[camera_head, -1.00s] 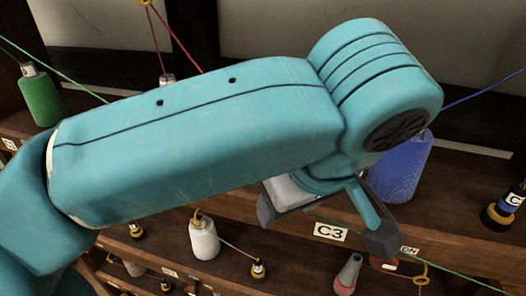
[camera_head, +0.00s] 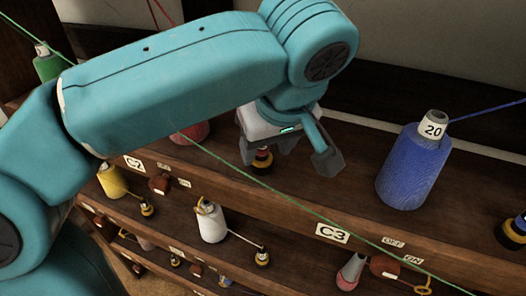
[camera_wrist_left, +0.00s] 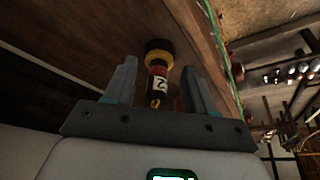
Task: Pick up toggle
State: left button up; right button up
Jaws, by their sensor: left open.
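A small upright piece, which looks like the toggle (camera_head: 262,161), stands on the upper shelf under my left gripper (camera_head: 288,155). It has a black end, a yellow ring, a red band and a white label. In the left wrist view, the toggle (camera_wrist_left: 158,62) shows between the two fingers of my left gripper (camera_wrist_left: 159,70), with a gap on each side. The left gripper is open and holds nothing. In the head view the gripper's body hides the toggle's top. My right gripper is not in view.
A blue spool (camera_head: 410,170) stands right of the gripper on the upper shelf (camera_head: 310,190). A green cord (camera_head: 240,172) runs across in front of it. A similar black and yellow piece (camera_head: 516,231) stands far right. White (camera_head: 212,222) and yellow (camera_head: 112,181) spools sit lower.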

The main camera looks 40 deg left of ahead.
pick_arm(q)
jog(key=a, duration=0.1)
jog(key=w+a+f, duration=0.1)
jog(key=shift+w+a, duration=0.2)
jog(key=shift+a, duration=0.2)
jog(key=shift+w, duration=0.1)
jog(key=shift+d, duration=0.1)
jog(key=shift+c, duration=0.3)
jog(key=c, duration=0.9)
jog(key=shift+r, duration=0.8)
jog(key=s+d, duration=0.3)
jog(key=d, duration=0.2)
jog(key=s+d+b, duration=0.1)
jog(key=s+d, duration=0.2)
jog(key=d, duration=0.2)
jog(key=s+d+b, duration=0.1)
jog(key=s+d, duration=0.2)
jog(key=d, duration=0.2)
jog(key=shift+s+d, duration=0.15)
jog(key=shift+s, duration=0.1)
